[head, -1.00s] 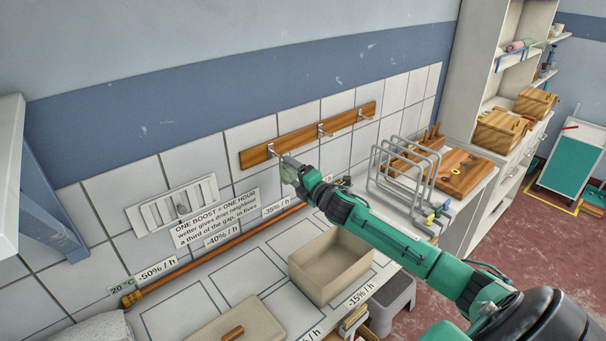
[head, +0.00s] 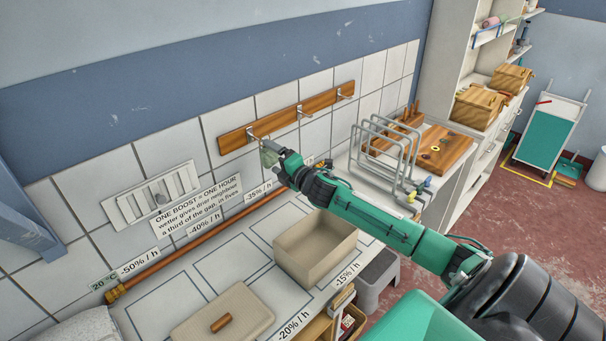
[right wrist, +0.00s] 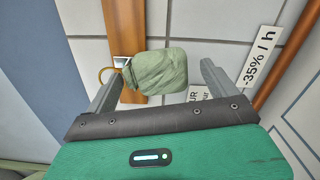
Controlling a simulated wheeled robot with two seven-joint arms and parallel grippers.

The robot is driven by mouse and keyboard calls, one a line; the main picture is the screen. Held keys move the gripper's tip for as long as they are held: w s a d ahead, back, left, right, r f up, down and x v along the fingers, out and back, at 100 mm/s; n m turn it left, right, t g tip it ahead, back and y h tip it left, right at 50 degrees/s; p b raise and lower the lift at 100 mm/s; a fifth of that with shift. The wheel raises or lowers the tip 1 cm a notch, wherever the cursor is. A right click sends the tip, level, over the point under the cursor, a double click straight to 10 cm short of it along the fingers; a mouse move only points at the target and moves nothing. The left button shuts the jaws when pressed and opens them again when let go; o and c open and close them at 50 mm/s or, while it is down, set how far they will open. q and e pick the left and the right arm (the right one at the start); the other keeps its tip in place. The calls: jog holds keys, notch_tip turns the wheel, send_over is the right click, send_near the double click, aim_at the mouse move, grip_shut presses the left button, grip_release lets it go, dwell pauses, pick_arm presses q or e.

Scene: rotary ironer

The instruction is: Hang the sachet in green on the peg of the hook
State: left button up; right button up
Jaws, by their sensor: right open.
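The green cloth sachet (right wrist: 158,72) is at the leftmost hook (head: 252,136) of the wooden rail on the wall. In the right wrist view its tan cord loop (right wrist: 106,77) shows at the metal peg (right wrist: 121,61). The loop seems to be at the peg, but I cannot tell for sure that it goes around it. My right gripper (right wrist: 160,85) is open, with one finger on each side of the sachet and a gap at the right finger. The sachet also shows small in the head view (head: 268,157), partly hidden by the gripper. My left gripper is not in view.
Below the rail, a copper pipe (head: 185,247) runs along the wall above a worktop with a beige bin (head: 318,262) and a board (head: 190,327). Two more hooks on the rail are empty.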

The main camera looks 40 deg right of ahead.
jog(key=shift+s+f+b, duration=0.1)
jog(key=shift+s+b, duration=0.05)
jog(key=shift+b, duration=0.3)
jog(key=shift+s+a+f, duration=0.1)
jog(key=shift+s+f, duration=0.15)
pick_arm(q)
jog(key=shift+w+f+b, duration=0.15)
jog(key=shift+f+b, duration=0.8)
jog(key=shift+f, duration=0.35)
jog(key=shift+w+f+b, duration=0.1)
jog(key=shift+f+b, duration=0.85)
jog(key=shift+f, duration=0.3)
pick_arm(e)
jog(key=s+d, duration=0.1)
jog(key=s, duration=1.2)
jog(key=shift+d+r, duration=0.15)
jog(key=shift+r, duration=0.2)
